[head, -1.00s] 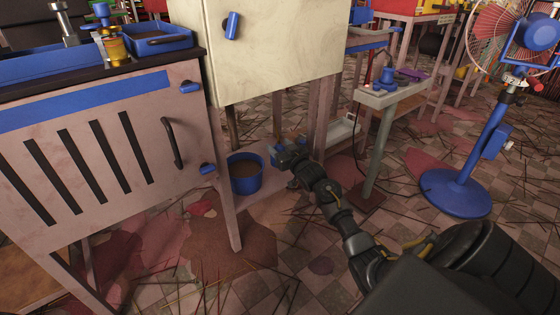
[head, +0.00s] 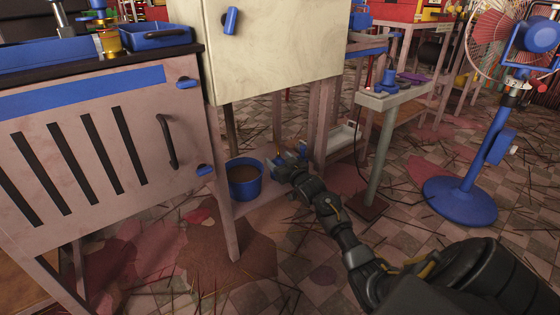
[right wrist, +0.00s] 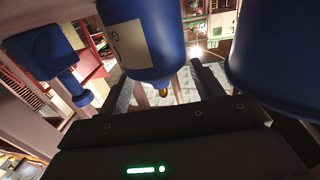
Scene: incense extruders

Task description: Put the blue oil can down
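The blue oil can (right wrist: 140,40) shows large in the right wrist view, with a pale label and a small brass tip. In the head view the can (head: 278,160) is small and partly hidden by my right gripper (head: 285,167), its brass spout pointing up. My right gripper (right wrist: 165,85) has its fingers on both sides of the can's spout end and appears shut on it. The can is over the low pink shelf (head: 262,212), right of the bucket; whether its base touches is hidden. My left gripper is not in view.
A blue bucket (head: 244,180) with brown contents stands close left of the can; it fills the right of the wrist view (right wrist: 275,60). A cream cabinet (head: 275,50) hangs above. Table legs (head: 322,120) stand near. Another blue object (right wrist: 45,55) is on the wrist view's left.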

